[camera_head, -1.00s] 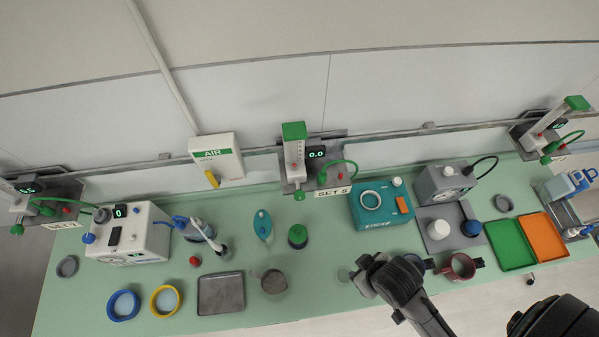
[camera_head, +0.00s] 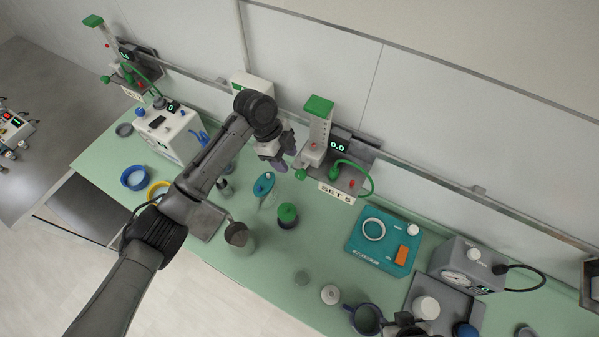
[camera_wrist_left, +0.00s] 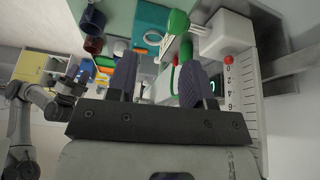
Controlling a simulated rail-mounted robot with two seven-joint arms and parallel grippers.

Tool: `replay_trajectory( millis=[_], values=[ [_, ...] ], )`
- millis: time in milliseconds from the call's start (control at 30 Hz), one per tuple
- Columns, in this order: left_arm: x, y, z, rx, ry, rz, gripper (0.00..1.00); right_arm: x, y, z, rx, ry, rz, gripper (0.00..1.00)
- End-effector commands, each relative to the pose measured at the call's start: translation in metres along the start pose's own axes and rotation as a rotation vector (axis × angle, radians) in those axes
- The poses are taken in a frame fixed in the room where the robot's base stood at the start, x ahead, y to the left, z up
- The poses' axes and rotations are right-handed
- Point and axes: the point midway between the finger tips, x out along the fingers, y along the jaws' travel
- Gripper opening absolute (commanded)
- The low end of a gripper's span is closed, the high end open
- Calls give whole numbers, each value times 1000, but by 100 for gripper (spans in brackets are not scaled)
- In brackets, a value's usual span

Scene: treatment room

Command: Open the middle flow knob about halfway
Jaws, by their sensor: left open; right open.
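The middle flow meter (camera_head: 318,135), with a green cap and clear scaled tube, hangs on the wall rail. Its display (camera_head: 338,146) reads 0.0 and its label reads SET 5. Its green flow knob (camera_head: 300,174) faces outward at the tube's foot; it appears in the left wrist view (camera_wrist_left: 178,21) just beyond my fingertips. My left gripper (camera_head: 287,152) is open and empty, close to the left of the meter, apart from the knob. It also shows in the left wrist view (camera_wrist_left: 158,68). My right gripper (camera_head: 404,318) is at the bottom edge, mostly cut off.
A green hose (camera_head: 360,170) loops right of the meter. The left flow meter (camera_head: 118,55) is far off.

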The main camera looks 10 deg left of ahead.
Motion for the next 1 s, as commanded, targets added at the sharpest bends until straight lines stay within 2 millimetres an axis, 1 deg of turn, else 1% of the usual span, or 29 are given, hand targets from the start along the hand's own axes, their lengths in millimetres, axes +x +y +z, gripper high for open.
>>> replay_trajectory(
  millis=[33, 100, 200, 300, 367, 467, 800, 1000],
  values=[
    [-12, -8, 2, 26, -4, 4, 47, 3, -1, 1, 2, 1, -2, 43],
    [-25, -15, 2, 58, -3, 13, 47, 4, -2, 1, 4, 1, -3, 43],
    [-38, -22, 3, 88, 0, 20, 47, 6, -2, 1, 5, 2, -5, 43],
    [-43, -25, 3, 104, 1, 24, 47, 5, -2, 1, 5, 2, -4, 43],
    [-41, -26, 3, 109, 2, 26, 47, 4, -2, 1, 5, 2, -4, 43],
    [-31, -26, 2, 112, 3, 27, 47, 0, -1, 0, 5, 1, -4, 43],
    [31, -24, 1, 109, 3, 28, 47, -15, 2, -4, -4, -2, 5, 43],
    [62, -23, 2, 110, 3, 27, 47, -21, 3, -6, -5, -3, 6, 43]
  ],
)
